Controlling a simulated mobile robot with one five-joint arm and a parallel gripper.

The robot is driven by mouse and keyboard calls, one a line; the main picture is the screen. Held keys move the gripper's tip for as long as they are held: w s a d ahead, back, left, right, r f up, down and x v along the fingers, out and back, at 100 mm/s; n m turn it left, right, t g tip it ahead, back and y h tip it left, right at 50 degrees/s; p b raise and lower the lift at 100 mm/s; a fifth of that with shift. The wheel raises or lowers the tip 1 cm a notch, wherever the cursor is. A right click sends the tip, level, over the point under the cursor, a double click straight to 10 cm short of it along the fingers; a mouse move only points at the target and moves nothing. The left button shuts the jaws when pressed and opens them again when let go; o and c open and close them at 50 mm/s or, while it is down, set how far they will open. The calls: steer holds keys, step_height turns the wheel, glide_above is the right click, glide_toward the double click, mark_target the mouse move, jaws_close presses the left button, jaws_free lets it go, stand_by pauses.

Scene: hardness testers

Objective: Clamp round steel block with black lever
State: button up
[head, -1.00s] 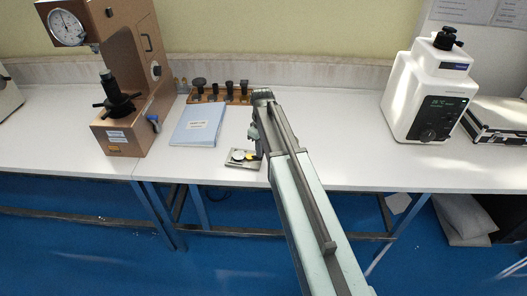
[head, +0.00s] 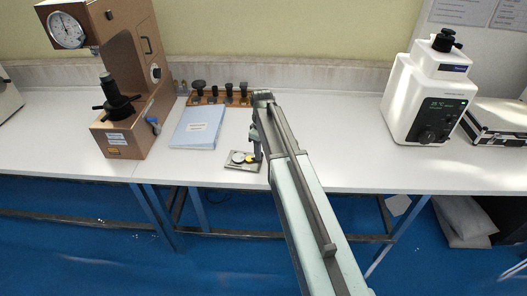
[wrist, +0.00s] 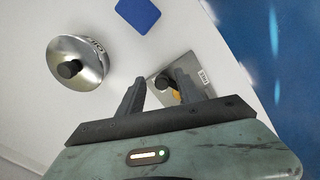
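A small metal plate (head: 240,168) lies near the front edge of the table, with a pale round disc (head: 237,157) and a yellow part (head: 250,159) on it. In the wrist view the plate (wrist: 205,66) carries a black knob or lever (wrist: 163,80) and a yellow part (wrist: 176,96). My gripper (wrist: 160,84) is open, its fingers spread on either side of the black knob; I cannot tell whether they touch it. A round steel piece with a dark centre (wrist: 88,48) lies to the left. In the head view my arm partly hides the gripper.
A brown hardness tester (head: 125,60) stands at the left. A blue folder (head: 198,127) and a wooden rack of black parts (head: 220,99) lie behind the plate. A white machine (head: 405,95) stands right. A blue pad (wrist: 138,14) shows in the wrist view.

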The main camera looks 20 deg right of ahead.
steer(key=shift+r, duration=0.15)
step_height(320, 180, up, 8)
steer(key=p, duration=0.8)
steer(key=shift+f, duration=0.25)
steer(key=shift+s+a, duration=0.15)
steer(key=shift+s, duration=0.15)
steer(key=s+a+m, duration=0.1)
steer(key=s+m, duration=0.3)
steer(key=s, duration=0.4)
steer(key=s+a+m, duration=0.2)
steer(key=s+m, duration=0.2)
steer(key=s, duration=0.5)
steer(key=shift+s+a, duration=0.2)
steer(key=shift+a, duration=0.05)
steer(key=shift+c, duration=0.5)
steer(key=shift+a, duration=0.15)
